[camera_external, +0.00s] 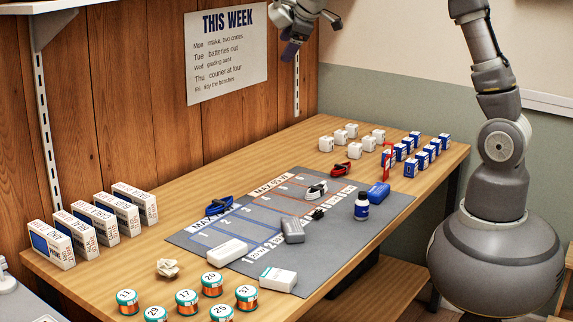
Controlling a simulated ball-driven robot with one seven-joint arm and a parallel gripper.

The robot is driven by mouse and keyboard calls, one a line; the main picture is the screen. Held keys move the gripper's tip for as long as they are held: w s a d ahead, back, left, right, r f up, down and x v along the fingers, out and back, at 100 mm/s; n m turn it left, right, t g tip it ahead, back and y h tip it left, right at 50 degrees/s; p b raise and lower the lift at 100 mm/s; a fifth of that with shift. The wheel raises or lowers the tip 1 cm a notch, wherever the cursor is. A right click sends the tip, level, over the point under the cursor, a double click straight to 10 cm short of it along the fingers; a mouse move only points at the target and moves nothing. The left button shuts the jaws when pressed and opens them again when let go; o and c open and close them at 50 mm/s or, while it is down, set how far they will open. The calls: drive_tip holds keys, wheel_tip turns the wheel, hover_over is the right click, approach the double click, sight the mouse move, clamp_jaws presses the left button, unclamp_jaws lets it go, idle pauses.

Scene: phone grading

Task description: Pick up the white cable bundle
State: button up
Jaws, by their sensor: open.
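The white cable bundle (316,190) lies on the grey mat (340,236), on its printed grid in the right-centre part, close to a small black item (318,213). My gripper (291,48) is at the top of the view, in front of the wooden wall and high above the table, well apart from the bundle. It is open, and I see nothing in it. The fingers are small and partly dark in this view.
White cubes (354,151) and blue boxes (409,158) stand at the back right. Bare wood (262,160) lies back left of the mat.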

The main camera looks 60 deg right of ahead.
wheel_tip(320, 180, down, 21)
drive_tip(key=d+n+g+h, duration=0.1)
drive_tip(key=d+n+g, duration=0.1)
drive_tip(key=n+g, duration=0.25)
drive_tip(key=n+g+h, duration=0.1)
drive_tip(key=n+g, duration=0.2)
drive_tip(key=n, duration=0.2)
approach(316, 188)
drive_tip(key=shift+w+d+f+b, duration=0.2)
drive_tip(key=shift+f+b, duration=0.15)
drive_tip(key=shift+f, duration=0.45)
drive_tip(key=b+x, duration=0.1)
drive_tip(key=x, duration=0.2)
drive_tip(key=b+x, duration=0.2)
drive_tip(key=x, duration=0.2)
drive_tip(key=shift+s+d+b, duration=0.15)
drive_tip(key=shift+s+b, duration=0.1)
drive_tip(key=shift+b, duration=0.05)
drive_tip(key=c, duration=1.1)
drive_tip(key=shift+r, duration=0.15)
drive_tip(key=shift+c, duration=0.2)
